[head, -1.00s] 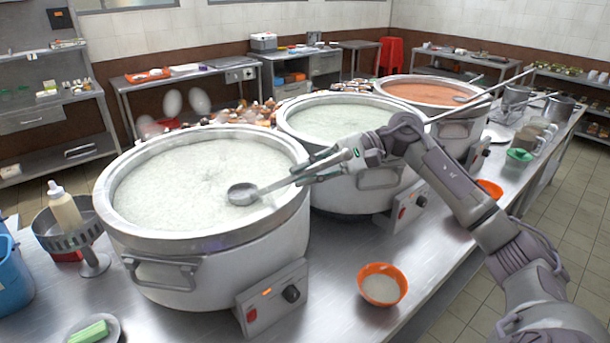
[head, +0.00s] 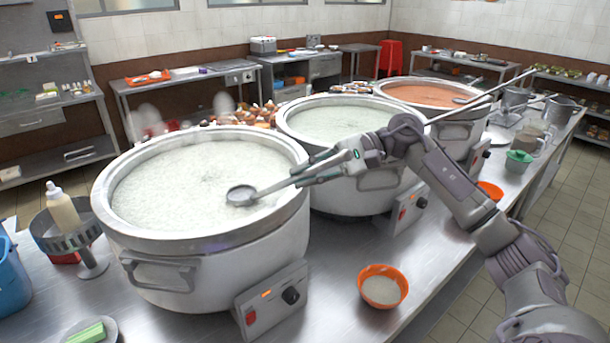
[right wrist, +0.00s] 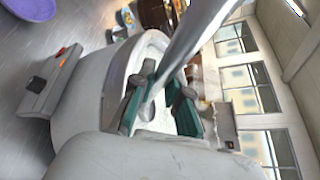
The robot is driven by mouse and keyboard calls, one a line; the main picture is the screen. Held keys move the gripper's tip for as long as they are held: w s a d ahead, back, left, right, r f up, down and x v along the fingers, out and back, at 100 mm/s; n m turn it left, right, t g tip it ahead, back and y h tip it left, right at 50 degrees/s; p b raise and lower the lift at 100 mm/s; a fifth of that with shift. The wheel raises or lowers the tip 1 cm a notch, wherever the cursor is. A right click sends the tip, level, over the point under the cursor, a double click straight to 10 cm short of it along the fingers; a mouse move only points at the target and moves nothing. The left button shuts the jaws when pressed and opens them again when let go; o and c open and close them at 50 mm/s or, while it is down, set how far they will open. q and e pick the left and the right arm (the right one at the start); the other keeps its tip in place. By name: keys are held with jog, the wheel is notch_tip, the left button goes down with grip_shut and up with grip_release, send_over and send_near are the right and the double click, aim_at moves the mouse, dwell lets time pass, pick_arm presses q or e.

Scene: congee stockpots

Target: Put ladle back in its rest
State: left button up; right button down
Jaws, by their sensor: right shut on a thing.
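The steel ladle has its round bowl (head: 241,196) over the white congee in the front pot (head: 205,250), near the pot's right side. I cannot tell whether the bowl touches the congee. My right gripper (head: 312,174) is shut on the ladle's handle, close to the pot's right rim. In the right wrist view the handle (right wrist: 195,38) runs between the green-padded fingers (right wrist: 160,100) and up past the camera. In the head view a long thin rod (head: 485,95) shows beyond my arm, roughly in line with the handle. I cannot make out the ladle rest. My left gripper is out of view.
A second congee pot (head: 350,190) and a pot of orange food (head: 425,93) stand behind in a row. A perforated steel bowl (head: 75,235) on a stand is at left, with a squeeze bottle (head: 62,208). An orange bowl (head: 382,288) sits on the front counter.

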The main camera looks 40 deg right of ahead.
jog(key=shift+f, duration=0.15)
jog(key=c, duration=1.1)
grip_release()
jog(key=v, duration=1.2)
